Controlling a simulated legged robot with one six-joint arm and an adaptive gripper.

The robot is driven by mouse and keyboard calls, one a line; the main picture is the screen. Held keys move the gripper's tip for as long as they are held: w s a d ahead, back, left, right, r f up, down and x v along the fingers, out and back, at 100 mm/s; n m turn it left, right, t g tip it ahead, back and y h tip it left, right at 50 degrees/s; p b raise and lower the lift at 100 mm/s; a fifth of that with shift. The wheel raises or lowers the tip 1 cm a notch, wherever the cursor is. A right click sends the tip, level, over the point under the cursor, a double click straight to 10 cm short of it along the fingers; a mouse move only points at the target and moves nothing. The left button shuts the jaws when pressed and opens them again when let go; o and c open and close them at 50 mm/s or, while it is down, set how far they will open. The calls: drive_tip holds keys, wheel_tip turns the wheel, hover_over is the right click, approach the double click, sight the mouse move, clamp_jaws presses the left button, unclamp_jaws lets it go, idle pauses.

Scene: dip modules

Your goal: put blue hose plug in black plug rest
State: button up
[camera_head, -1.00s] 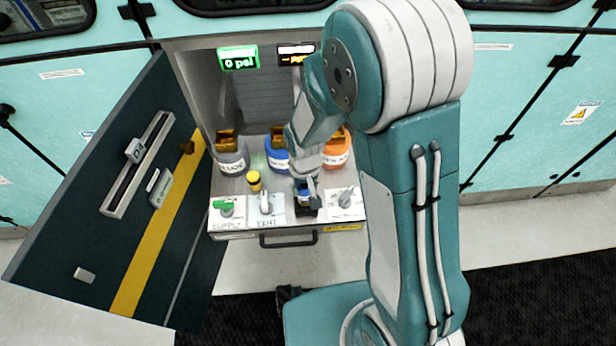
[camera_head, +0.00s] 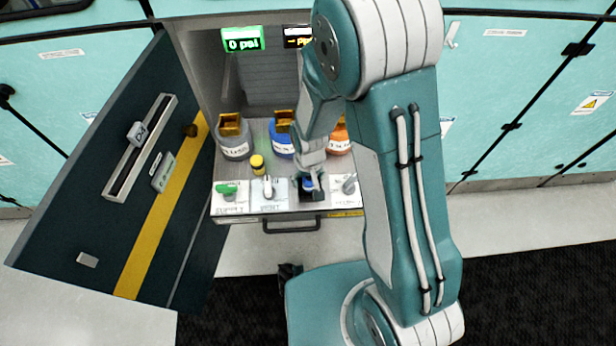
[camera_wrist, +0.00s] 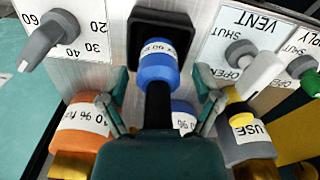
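The blue hose plug (camera_wrist: 158,65), with a white label band, sits at the black plug rest (camera_wrist: 142,42), a square black holder on the panel, in the wrist view. A black stem extends from the plug towards my gripper. My gripper (camera_wrist: 162,82) has its two teal fingers spread on either side of the plug, with visible gaps to it. In the head view the blue plug (camera_head: 308,184) is a small patch at the black rest (camera_head: 319,194), under my gripper (camera_head: 310,176), which partly hides both. How deep the plug sits is hidden.
Blue (camera_head: 281,142), orange (camera_head: 340,144) and grey (camera_head: 234,145) labelled bottles stand behind the panel. The vent lever (camera_head: 268,187), green supply handle (camera_head: 228,189) and a grey knob (camera_head: 349,184) flank the rest. A yellow-capped item (camera_head: 257,164) is nearby. The open cabinet door (camera_head: 125,180) stands left.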

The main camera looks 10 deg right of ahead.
drive_tip(key=shift+d+r, duration=0.1)
drive_tip(key=shift+d, duration=0.05)
wheel_tip(320, 180, up, 12)
idle(0.6)
wheel_tip(320, 180, up, 6)
drive_tip(key=t, duration=0.1)
hover_over(310, 178)
drive_tip(key=d, duration=0.2)
drive_tip(key=s+d+r+m+t, duration=0.1)
drive_tip(key=s+d+r+t, duration=0.1)
drive_tip(key=s+d+r, duration=0.2)
drive_tip(key=s+d+r+m+t, duration=0.1)
drive_tip(key=s+d+r, duration=0.3)
drive_tip(key=s+r, duration=0.4)
wheel_tip(310, 178, up, 3)
drive_tip(key=shift+s+d+f+t, duration=0.1)
drive_tip(key=shift+s+d+t, duration=0.25)
drive_tip(key=shift+t, duration=0.45)
